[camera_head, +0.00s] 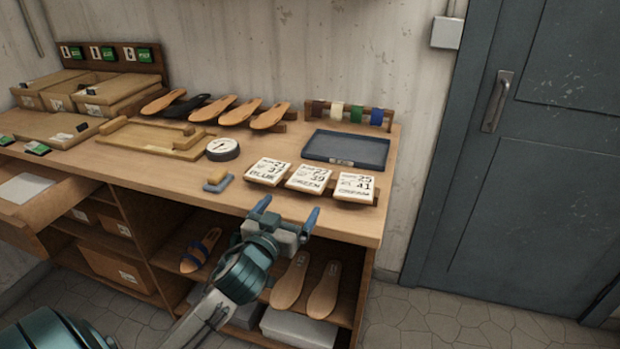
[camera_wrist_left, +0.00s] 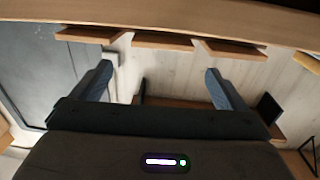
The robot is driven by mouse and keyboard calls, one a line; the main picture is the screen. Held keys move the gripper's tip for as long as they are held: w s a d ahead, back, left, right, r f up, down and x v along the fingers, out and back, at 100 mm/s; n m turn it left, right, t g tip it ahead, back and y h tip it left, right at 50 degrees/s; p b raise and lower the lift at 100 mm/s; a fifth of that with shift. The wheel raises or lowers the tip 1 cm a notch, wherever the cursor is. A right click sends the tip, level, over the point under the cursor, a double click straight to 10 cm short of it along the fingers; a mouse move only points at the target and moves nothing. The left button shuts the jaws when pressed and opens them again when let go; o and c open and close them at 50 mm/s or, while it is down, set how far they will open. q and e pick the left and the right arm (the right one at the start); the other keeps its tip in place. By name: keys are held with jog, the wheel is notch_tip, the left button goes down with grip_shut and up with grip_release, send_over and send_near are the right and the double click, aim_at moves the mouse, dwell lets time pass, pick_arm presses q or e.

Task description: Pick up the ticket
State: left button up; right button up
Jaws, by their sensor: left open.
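Three white tickets with black print stand on small wooden holders near the front right of the bench: the BLUE ticket (camera_head: 268,171), the GREEN ticket (camera_head: 308,179) and the CREAM ticket (camera_head: 354,187). My left gripper (camera_head: 288,211) is open and empty at the bench's front edge, just in front of the tickets and apart from them. In the left wrist view, the open fingers of my left gripper (camera_wrist_left: 158,82) point toward the undersides of the wooden holders (camera_wrist_left: 163,42); the ticket faces are hidden there. My right gripper is not in view.
A dark blue tray (camera_head: 345,148) lies behind the tickets. A round dial (camera_head: 222,149) and a small sponge-like block (camera_head: 217,182) are to their left. Sandal soles (camera_head: 232,108) line the back. Below, the shelf holds more soles (camera_head: 322,290). An open drawer (camera_head: 40,205) juts out at left.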

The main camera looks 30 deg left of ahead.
aim_at(302, 189)
pick_arm(q)
jog(key=shift+w+a, duration=0.2)
jog(key=shift+w, duration=0.85)
jog(key=w+p, duration=0.1)
jog(key=w, duration=0.1)
jog(key=w+a, duration=0.1)
jog(key=w, duration=0.1)
jog(key=shift+w+p, duration=0.1)
jog(key=shift+p, duration=0.3)
jog(key=shift+w+a+f, duration=0.1)
jog(key=shift+w+f, duration=0.05)
jog(key=shift+w, duration=0.4)
jog(key=c, duration=0.8)
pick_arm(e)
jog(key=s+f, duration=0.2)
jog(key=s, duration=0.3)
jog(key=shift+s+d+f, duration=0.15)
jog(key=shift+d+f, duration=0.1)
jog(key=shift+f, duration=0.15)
